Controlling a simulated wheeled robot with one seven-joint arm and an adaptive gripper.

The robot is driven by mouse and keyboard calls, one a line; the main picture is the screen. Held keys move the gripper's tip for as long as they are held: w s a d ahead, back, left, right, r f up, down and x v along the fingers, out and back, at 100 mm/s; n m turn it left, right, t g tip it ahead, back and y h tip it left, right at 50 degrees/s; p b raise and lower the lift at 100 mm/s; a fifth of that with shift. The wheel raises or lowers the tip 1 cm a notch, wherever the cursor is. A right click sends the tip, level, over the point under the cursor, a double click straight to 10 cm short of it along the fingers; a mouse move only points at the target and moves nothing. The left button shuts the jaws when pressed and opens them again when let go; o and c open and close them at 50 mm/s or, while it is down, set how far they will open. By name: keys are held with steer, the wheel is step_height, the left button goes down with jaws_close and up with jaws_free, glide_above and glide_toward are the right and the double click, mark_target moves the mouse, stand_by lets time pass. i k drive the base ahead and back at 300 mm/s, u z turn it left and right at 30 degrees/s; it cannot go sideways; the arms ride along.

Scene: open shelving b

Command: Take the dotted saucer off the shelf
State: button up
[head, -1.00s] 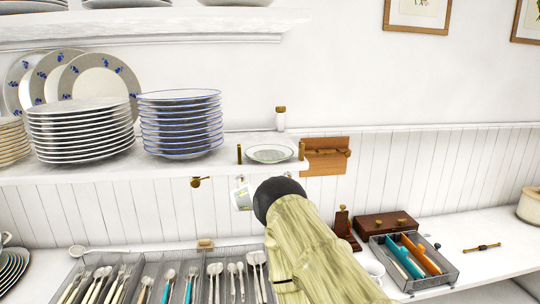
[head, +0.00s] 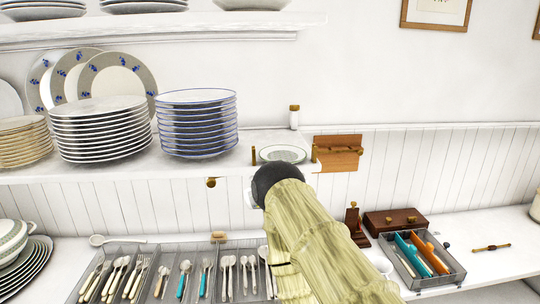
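The dotted saucer (head: 283,154) is a small pale dish with a darker rim band. It lies on the middle shelf (head: 225,166), near its right end, between two small brown posts. Its dots are too small to make out. My arm (head: 310,235), with yellowish wood-like links and a dark round joint, reaches up from the lower right. The dark joint shows just below the saucer in the picture. I cannot see my gripper's fingers; the arm seems to hide them.
Plate stacks (head: 197,125) stand left of the saucer, and a small brown-capped jar (head: 295,117) behind it. A brown wooden holder (head: 338,153) is at its right. Below are cutlery trays (head: 145,290), a pen tray (head: 440,265) and a wooden box (head: 395,221).

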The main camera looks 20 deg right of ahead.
mark_target(292, 154)
steer(key=u, duration=2.3)
steer(key=i, duration=1.45)
steer(key=z, duration=4)
steer(key=k, duration=0.25)
steer(key=u, duration=1)
